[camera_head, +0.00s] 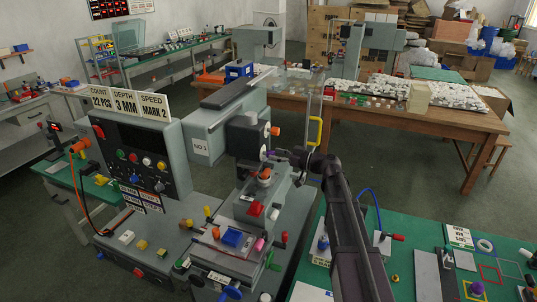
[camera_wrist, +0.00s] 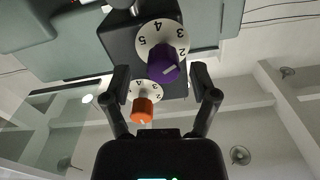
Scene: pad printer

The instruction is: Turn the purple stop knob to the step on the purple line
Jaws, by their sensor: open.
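The purple stop knob (camera_wrist: 163,66) sits on a white numbered dial (camera_wrist: 146,42) on a dark block of the machine. A pale mark shows on its face; numbers 5, 4, 3 and 2 are readable around it. My gripper (camera_wrist: 162,82) is open, one finger to each side of the purple knob, with gaps visible. An orange knob (camera_wrist: 142,108) on a second dial lies just below it in the wrist view, also between the fingers. In the head view my gripper (camera_head: 277,155) is at the printer's head, largely covering the purple knob. I cannot make out the purple line.
The printer's control panel (camera_head: 140,160) stands to the left, under signs (camera_head: 126,102) reading count 22 pcs, depth 3 mm, speed mark 2. Several coloured parts sit on the printer's bed below. A green bench (camera_head: 420,262) is at right; a wooden table (camera_head: 420,115) stands behind.

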